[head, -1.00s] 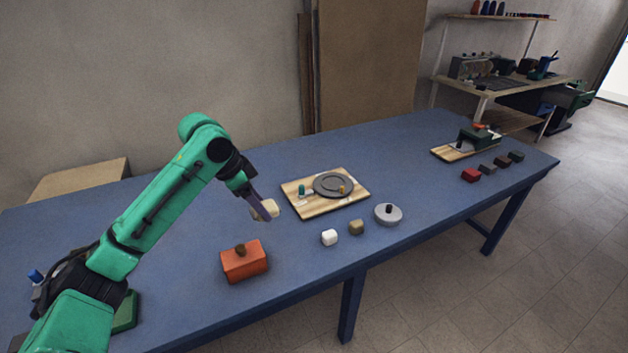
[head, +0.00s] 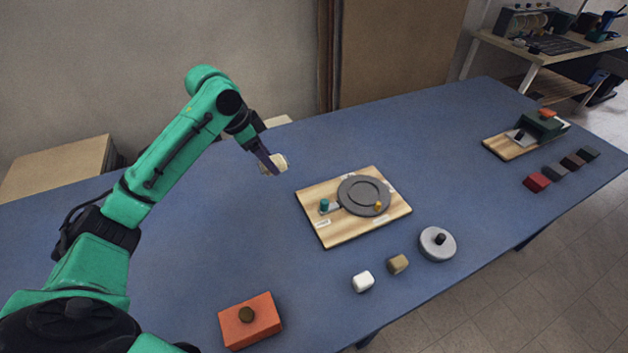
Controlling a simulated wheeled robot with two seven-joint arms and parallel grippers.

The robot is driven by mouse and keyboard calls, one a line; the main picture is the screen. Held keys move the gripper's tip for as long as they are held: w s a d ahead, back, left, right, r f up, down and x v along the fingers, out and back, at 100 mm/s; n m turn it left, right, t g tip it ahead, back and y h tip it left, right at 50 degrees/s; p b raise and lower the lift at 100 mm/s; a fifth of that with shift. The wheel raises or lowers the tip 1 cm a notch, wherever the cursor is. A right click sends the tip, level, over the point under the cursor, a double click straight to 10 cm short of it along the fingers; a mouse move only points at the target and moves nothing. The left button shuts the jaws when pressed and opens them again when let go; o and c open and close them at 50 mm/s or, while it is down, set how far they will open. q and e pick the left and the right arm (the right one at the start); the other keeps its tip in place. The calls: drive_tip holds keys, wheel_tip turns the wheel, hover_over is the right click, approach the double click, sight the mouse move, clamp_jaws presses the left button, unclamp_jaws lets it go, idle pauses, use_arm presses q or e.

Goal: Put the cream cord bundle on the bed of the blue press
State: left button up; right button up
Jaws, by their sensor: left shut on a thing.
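My left gripper (head: 270,165) is shut on a cream bundle (head: 279,162) and holds it above the blue table, left of the near wooden board. The fingers hide part of the bundle. I see no press that is clearly blue. A dark green device (head: 543,124) with an orange piece on top stands on a wooden board at the far right. My right gripper is out of view.
The near wooden board (head: 335,233) carries a grey disc (head: 358,190) and a teal peg (head: 324,205). An orange box (head: 262,325), white block (head: 363,282), tan block (head: 398,264) and grey lid (head: 434,251) lie in front. Small blocks, including a red one (head: 536,183), line the right.

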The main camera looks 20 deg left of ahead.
use_arm(q)
hover_over(282, 216)
drive_tip(key=s, duration=0.2)
wheel_tip(282, 216, down, 8)
drive_tip(key=f, duration=0.6)
drive_tip(key=a+f, duration=0.1)
drive_tip(key=f, duration=0.2)
drive_tip(key=shift+w+f+p, duration=0.35)
drive_tip(key=shift+f, duration=0.05)
drive_tip(key=shift+w+f, duration=0.1)
drive_tip(key=shift+f, duration=0.05)
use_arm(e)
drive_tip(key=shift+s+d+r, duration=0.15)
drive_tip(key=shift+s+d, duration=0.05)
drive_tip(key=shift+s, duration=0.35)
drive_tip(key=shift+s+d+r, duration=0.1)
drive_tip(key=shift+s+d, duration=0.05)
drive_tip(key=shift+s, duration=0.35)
use_arm(q)
drive_tip(key=o, duration=1.1)
drive_tip(key=shift+o, duration=1.1)
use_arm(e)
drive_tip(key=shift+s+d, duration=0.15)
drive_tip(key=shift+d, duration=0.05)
